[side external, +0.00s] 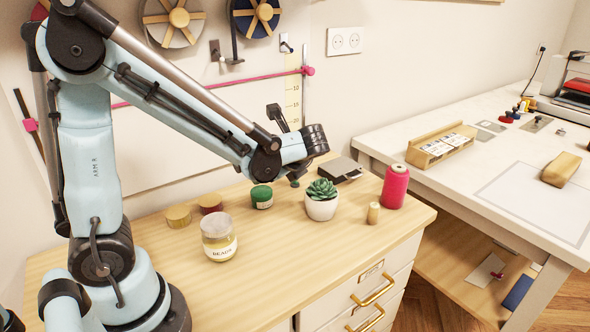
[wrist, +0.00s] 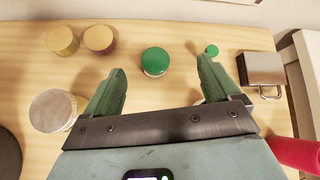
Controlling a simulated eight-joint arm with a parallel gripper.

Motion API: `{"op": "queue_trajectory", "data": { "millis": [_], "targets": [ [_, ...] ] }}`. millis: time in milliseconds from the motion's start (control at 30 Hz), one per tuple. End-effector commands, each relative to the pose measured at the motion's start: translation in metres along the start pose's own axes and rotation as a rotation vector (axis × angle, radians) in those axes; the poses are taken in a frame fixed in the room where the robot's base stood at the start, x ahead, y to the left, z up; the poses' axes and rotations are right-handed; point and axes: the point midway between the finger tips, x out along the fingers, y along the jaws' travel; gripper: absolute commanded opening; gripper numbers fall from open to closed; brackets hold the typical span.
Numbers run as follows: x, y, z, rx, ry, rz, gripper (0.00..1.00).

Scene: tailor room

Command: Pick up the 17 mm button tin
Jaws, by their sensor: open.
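A green-lidded tin (side external: 261,197) stands upright on the wooden dresser top, left of the potted succulent. In the wrist view the green tin (wrist: 154,61) lies ahead, between the lines of my two fingers. My gripper (wrist: 160,74) is open and empty, with its fingers apart and clear of the tin. A yellow tin (side external: 178,216) and a dark red tin (side external: 210,203) stand farther left; in the wrist view both show tan tops. No size marking is readable, so I cannot tell which tin is 17 mm.
A glass bead jar (side external: 219,238) stands at front left.

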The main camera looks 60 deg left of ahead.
Motion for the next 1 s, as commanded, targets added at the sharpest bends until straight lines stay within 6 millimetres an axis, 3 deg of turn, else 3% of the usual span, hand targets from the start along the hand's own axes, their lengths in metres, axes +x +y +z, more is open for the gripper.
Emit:
{"op": "queue_trajectory", "data": {
  "millis": [133,367,1000],
  "targets": [
    [0.007,-0.006,0.003,0.168,-0.126,0.040,0.90],
    [0.013,-0.006,0.002,0.253,-0.189,0.069,0.90],
    [0.061,0.013,-0.054,0.251,-0.187,0.068,0.90]
  ]
}}
